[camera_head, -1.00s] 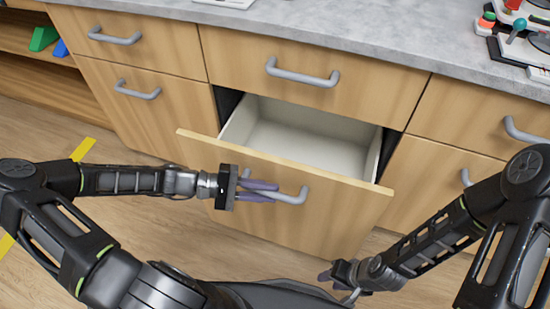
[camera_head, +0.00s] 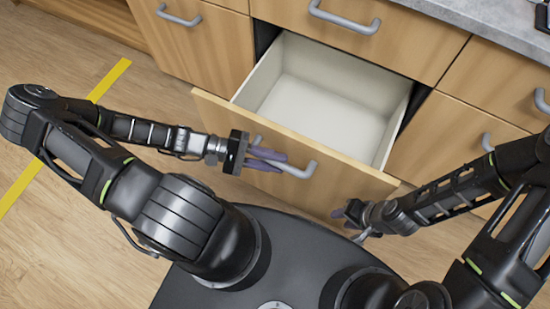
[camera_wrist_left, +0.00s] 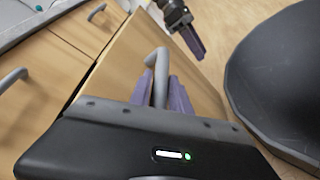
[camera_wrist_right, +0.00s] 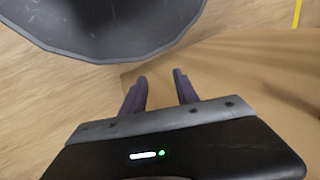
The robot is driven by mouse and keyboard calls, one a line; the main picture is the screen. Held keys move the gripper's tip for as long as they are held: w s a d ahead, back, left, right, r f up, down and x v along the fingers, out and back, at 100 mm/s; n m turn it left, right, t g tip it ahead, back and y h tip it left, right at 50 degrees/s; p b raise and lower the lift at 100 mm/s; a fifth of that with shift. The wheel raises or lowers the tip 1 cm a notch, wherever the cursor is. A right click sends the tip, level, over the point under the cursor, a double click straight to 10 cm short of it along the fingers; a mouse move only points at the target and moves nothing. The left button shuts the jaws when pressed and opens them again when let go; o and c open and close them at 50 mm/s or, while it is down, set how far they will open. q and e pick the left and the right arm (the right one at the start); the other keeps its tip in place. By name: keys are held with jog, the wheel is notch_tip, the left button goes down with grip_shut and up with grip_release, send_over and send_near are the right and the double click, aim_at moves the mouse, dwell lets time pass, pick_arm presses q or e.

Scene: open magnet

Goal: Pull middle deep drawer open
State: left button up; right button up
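The middle deep drawer (camera_head: 335,105) is pulled well out, and its pale, empty inside shows in the head view. Its wooden front (camera_head: 330,178) carries a grey bar handle (camera_head: 298,171). My left gripper (camera_head: 283,161) is at the left part of this handle, with its purple fingers on either side of the bar. The left wrist view shows the handle (camera_wrist_left: 161,64) running between the fingers, which are close around it. My right gripper (camera_head: 342,213) is low in front of the drawer's right side, apart from the handle. In the right wrist view its fingers (camera_wrist_right: 155,88) are spread with nothing between them.
A drawer with a grey handle (camera_head: 343,18) is closed above the open one. Closed cabinet fronts stand left (camera_head: 195,50) and right (camera_head: 450,135). My dark base is close below the drawer front. Bare wooden floor (camera_head: 75,250) with yellow tape (camera_head: 65,135) lies left.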

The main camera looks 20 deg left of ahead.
pick_arm(q)
jog(key=o, duration=0.3)
jog(key=shift+a, duration=0.1)
jog(key=v, duration=0.7)
jog(key=shift+s+a+r+p, duration=0.1)
jog(key=shift+a+p, duration=0.2)
jog(key=shift+a, duration=0.1)
dwell(0.3)
